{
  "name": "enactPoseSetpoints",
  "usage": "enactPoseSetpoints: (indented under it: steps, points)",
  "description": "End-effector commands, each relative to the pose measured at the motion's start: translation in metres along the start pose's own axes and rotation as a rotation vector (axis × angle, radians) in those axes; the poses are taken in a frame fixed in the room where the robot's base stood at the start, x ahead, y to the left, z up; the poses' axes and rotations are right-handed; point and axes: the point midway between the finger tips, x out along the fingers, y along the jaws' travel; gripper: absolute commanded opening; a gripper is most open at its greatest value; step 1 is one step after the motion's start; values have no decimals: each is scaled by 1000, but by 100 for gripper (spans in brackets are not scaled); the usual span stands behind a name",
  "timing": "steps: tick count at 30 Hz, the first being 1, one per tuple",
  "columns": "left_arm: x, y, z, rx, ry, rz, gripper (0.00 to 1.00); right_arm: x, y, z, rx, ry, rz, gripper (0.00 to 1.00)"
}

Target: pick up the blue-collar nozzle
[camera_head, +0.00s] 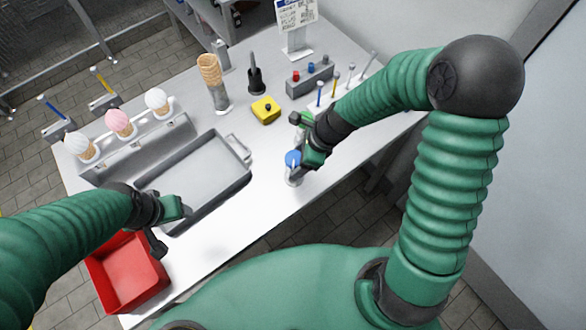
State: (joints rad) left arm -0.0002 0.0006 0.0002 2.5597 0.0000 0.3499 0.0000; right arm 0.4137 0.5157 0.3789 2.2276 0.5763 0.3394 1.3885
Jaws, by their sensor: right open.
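My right gripper (299,143) is open over the table's right part, with its fingers spread. A blue-topped piece (292,158) on a pale round base stands right at its lower finger, partly hidden by it. I cannot tell whether they touch. Behind the gripper, a pale rack holds thin upright pieces, one with a blue part (319,92) and one with yellow. A grey block (309,80) behind it bears red, blue and dark tops. I cannot tell for certain which blue piece is the nozzle. My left gripper (171,226) is open and empty near the tray's front left.
A grey tray (206,205) fills the middle left, with a red bin (127,272) in front. Ice cream cones (119,123) stand in a holder at the left. A yellow box (265,110), stacked cones (210,70) and a sign (296,15) stand behind. The front middle table is clear.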

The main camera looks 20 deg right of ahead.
Motion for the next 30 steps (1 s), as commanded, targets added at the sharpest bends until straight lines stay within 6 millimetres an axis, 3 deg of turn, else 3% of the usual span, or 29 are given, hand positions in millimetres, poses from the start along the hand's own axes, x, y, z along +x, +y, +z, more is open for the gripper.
enactPoseSetpoints:
  steps: [8,16,30]
  points:
    - [5,0,1,-1,0,0,65,45,1,-7,0,-2,4,65]
    - [4,0,1,0,0,0,65,49,0,-6,-1,-1,1,64]
    - [5,0,1,-1,0,0,65,49,0,-6,-1,-1,1,2]
